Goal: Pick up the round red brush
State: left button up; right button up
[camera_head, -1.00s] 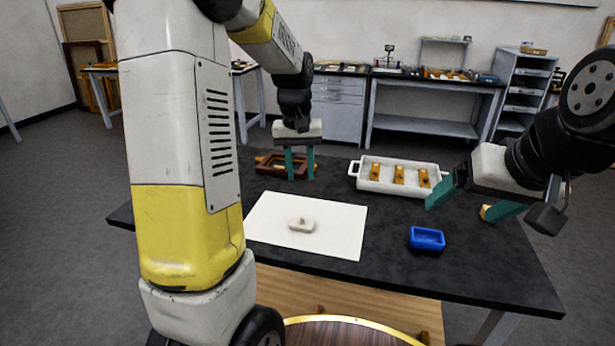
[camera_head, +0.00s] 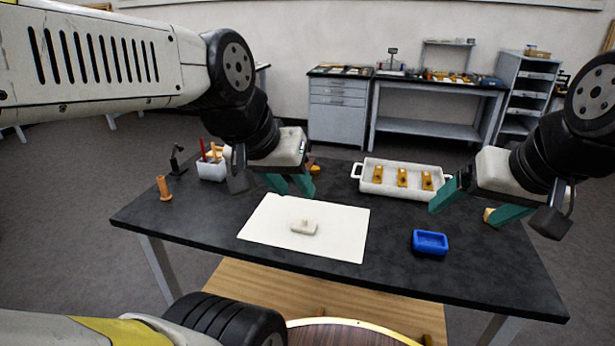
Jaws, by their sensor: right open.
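A thin red handle (camera_head: 203,149) stands upright in a white holder (camera_head: 212,172) at the table's back left, among other tools. It may be the round red brush; its head cannot be made out. My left gripper (camera_head: 290,185) is to the right of the holder, above the table behind the white sheet. Its teal fingers are apart and nothing shows between them. My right gripper (camera_head: 472,205) is open and empty at the right, above the table near the white tray.
A white tray (camera_head: 358,178) holds orange pieces. A blue dish (camera_head: 430,243) is at front right. A pale block (camera_head: 304,227) lies on the white sheet (camera_head: 345,240). A wooden peg (camera_head: 164,188) and small black stand (camera_head: 177,160) are left. The front-left tabletop is clear.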

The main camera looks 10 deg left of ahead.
aim_at(204, 157)
jog(key=i+j+u, duration=0.1)
jog(key=j+u, duration=0.2)
jog(key=i+j+u, duration=0.15)
jog(key=j+u, duration=0.15)
jog(key=j, duration=0.2)
jog(key=i+j+u, duration=0.2)
jog(key=j+u, duration=0.15)
jog(key=k+l+z, duration=0.25)
jog(key=l, duration=0.15)
jog(key=l+z, duration=0.25)
jog(key=l, duration=0.2)
jog(key=k+l+z, duration=0.2)
jog(key=l, duration=0.25)
jog(key=l+z, duration=0.25)
jog(key=l, duration=0.2)
jog(key=j+u, duration=0.2)
jog(key=j, duration=0.2)
jog(key=i+j+u, duration=0.15)
jog(key=j, duration=0.25)
jog(key=i+j+u, duration=0.2)
jog(key=j, duration=0.2)
jog(key=j+u, duration=0.2)
jog(key=j, duration=0.2)
jog(key=i+j+u, duration=0.2)
jog(key=j, duration=0.15)
